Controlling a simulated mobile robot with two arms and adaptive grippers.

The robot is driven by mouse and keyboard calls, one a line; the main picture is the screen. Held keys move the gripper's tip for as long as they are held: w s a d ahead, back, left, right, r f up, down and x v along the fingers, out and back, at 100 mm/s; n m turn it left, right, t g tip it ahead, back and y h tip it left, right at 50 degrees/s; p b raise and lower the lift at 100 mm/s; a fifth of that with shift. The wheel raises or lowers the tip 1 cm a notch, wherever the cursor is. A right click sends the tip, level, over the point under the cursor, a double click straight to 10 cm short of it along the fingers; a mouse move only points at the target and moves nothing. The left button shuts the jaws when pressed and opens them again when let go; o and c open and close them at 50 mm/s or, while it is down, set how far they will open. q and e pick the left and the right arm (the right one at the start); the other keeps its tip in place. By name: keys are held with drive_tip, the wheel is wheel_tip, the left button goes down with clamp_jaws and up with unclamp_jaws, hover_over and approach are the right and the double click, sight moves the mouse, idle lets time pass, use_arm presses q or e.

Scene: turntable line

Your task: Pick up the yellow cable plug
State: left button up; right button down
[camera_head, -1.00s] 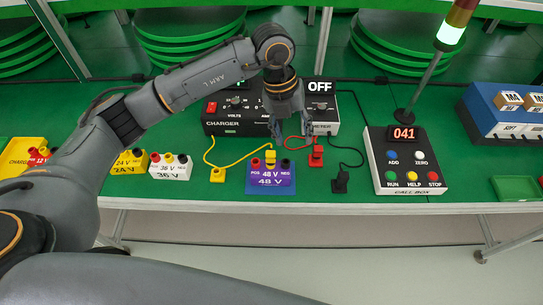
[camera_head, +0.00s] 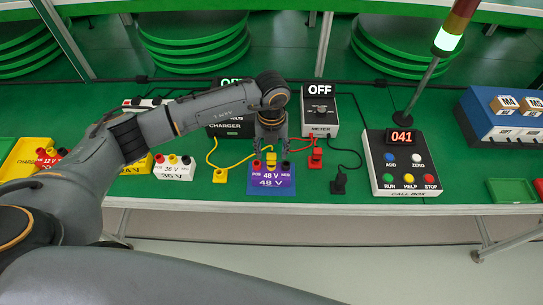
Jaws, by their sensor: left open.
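A yellow plug (camera_head: 271,159) stands upright in the middle of the purple 48 V block (camera_head: 271,182), between a red and a black terminal. My left gripper (camera_head: 271,150) points down right over it. Its fingers are spread to the left and right of the plug's top, and I cannot tell whether they touch it. Another yellow plug (camera_head: 219,175) lies on the green bench left of the block, with a yellow cable running to it. Part of the yellow cable is hidden behind my gripper. My right gripper is not in view.
The charger (camera_head: 229,130) stands behind, partly hidden by my left arm. The meter (camera_head: 320,112) reads OFF. Red (camera_head: 315,158) and black (camera_head: 339,183) plugs lie right of the block. A white 36 V block (camera_head: 174,173) stands left, the call box (camera_head: 402,164) right.

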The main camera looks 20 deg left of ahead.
use_arm(q)
drive_tip(key=shift+f, duration=1.45)
drive_tip(key=c, duration=1.1)
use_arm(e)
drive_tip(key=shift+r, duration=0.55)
use_arm(q)
drive_tip(key=shift+r, duration=0.15)
clamp_jaws()
